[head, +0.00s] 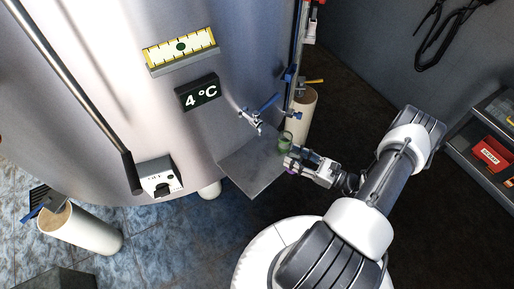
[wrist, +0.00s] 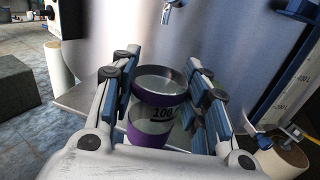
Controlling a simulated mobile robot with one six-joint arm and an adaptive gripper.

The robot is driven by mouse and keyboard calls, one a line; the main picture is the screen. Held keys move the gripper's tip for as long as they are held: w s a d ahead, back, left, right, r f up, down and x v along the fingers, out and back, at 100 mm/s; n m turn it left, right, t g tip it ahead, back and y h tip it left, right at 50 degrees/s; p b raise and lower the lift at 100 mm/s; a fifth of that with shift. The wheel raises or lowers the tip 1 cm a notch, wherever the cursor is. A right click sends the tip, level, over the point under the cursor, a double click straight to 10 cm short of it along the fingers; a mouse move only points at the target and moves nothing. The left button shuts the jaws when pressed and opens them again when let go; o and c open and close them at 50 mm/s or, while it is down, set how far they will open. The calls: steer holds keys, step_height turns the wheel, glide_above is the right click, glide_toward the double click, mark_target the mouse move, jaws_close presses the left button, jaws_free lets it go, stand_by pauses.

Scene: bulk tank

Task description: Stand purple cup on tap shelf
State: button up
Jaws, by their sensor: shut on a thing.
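My gripper (head: 290,161) is shut on the purple cup, at the right edge of the tap shelf in the head view. The purple cup (wrist: 150,132) is see-through with a purple band, a dark rim and a "100" mark, and sits between the fingers in the wrist view. In the head view it is mostly hidden by the gripper. I cannot tell whether the cup touches the shelf.
A greenish see-through vessel (head: 285,139) is at the shelf's right corner, close to my fingers. The steel tank (head: 120,95) rises behind the shelf. A pale tank leg (head: 302,112) stands to the right. A red box (head: 491,153) lies on a rack at far right.

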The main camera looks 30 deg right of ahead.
steer(key=shift+f+b+x, duration=0.25)
steer(key=shift+f+x, duration=0.3)
steer(key=shift+x, duration=1.85)
steer(key=shift+f+b+x, duration=0.3)
steer(key=shift+f+x, duration=0.3)
steer(key=shift+x, duration=1.8)
steer(key=shift+f+b+x, duration=0.25)
steer(key=shift+f+x, duration=0.3)
steer(key=shift+x, duration=1.85)
steer(key=shift+f, duration=0.15)
steer(key=o, duration=0.6)
